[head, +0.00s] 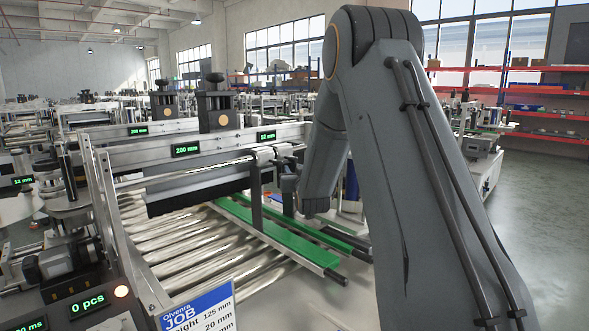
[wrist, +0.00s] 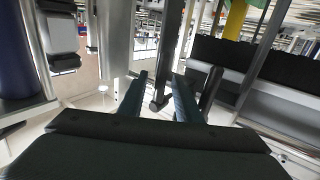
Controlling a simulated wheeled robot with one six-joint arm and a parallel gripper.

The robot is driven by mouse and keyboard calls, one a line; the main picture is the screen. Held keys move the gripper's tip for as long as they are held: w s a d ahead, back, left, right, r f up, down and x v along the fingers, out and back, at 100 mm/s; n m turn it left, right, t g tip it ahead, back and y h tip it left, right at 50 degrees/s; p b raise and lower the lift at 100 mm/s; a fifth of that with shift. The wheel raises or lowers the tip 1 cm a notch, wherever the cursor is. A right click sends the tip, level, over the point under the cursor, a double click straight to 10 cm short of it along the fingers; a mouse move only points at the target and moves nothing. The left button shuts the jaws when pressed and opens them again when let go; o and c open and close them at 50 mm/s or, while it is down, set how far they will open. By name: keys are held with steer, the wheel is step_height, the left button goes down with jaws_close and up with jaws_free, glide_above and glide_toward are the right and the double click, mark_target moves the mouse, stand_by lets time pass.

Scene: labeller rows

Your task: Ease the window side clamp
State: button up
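Two pale clamp blocks (head: 262,154) sit close together on a steel cross rod (head: 185,173) in the head view, with dark posts below them. I cannot tell for sure which is the window side clamp. Green guide rails (head: 280,243) run beneath, over the rollers. My arm reaches down to the right of the clamps and largely hides my gripper there. In the wrist view my gripper (wrist: 158,100) has its two dark teal fingers apart. A dark bar with a knobbed end (wrist: 162,101) shows in the gap between them; contact cannot be made out.
A blue-and-white job card (head: 198,309) stands at the front, near a 0 pcs counter (head: 88,304). The floor (head: 545,220) at right is clear.

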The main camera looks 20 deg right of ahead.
steer(key=shift+w, duration=0.4)
jaws_close()
steer(key=shift+d, duration=0.15)
